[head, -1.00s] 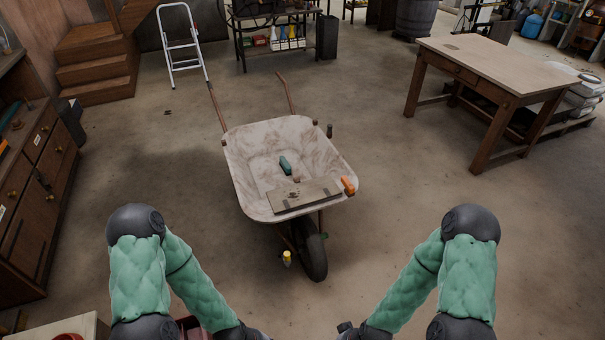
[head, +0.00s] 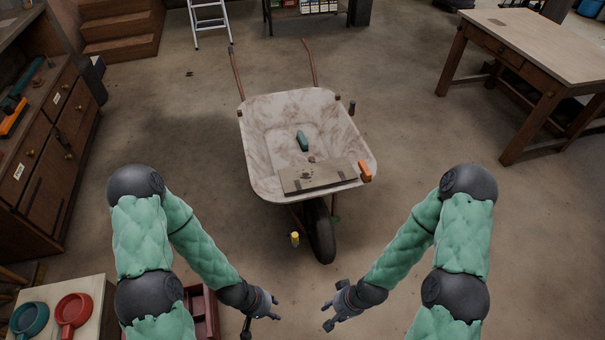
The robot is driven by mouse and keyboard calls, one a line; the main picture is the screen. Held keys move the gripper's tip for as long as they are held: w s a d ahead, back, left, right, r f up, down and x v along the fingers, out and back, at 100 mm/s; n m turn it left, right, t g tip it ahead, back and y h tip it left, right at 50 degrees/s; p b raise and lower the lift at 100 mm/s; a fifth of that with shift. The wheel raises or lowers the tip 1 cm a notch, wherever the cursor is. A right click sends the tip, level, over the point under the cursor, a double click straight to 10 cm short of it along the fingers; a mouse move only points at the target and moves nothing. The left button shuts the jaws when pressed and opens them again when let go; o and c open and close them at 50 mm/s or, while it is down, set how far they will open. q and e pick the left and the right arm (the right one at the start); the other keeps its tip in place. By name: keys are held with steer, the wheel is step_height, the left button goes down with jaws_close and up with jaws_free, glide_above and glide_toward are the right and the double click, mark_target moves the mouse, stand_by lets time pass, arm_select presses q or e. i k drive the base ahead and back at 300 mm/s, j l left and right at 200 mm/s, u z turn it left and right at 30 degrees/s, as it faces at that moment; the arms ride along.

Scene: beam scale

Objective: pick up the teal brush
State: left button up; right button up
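A long teal item (head: 27,80), which looks like a brush, lies on the wooden cabinet top at the far left of the head view. An orange one with a dark underside (head: 14,118) lies beside it. A smaller teal piece (head: 302,140) lies in the wheelbarrow tray; I cannot tell whether it is a brush. My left gripper (head: 263,317) is at the bottom centre, in front of the wheelbarrow, and looks open and empty. My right gripper (head: 329,311) is just right of it, also open and empty. Both are apart from every teal item.
The wheelbarrow (head: 262,170) stands ahead, with a board (head: 318,177) and an orange piece (head: 366,171) at its front. A low table (head: 92,292) with a teal and a red pan is at lower left. A wooden table (head: 535,40) stands right.

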mark_target(302, 142)
steer(key=z, duration=1.3)
steer(key=i+l+z, duration=0.45)
steer(key=i+z, duration=0.6)
steer(key=i+j+u, duration=0.15)
steer(key=i+u, duration=1)
steer(key=i+l+u, duration=0.25)
steer(key=u, duration=0.15)
steer(key=i+j+u, duration=0.15)
steer(key=i+u, duration=0.2)
steer(key=i, duration=0.7)
steer(key=i+l+u, duration=0.15)
steer(key=i+u, duration=0.2)
steer(key=i, duration=0.7)
steer(key=i+u, duration=0.25)
steer(key=u, duration=0.2)
steer(key=i+l+u, duration=0.15)
steer(key=i+u, duration=0.15)
steer(key=u, duration=0.15)
steer(key=i+l+u, duration=0.2)
steer(key=u, duration=0.25)
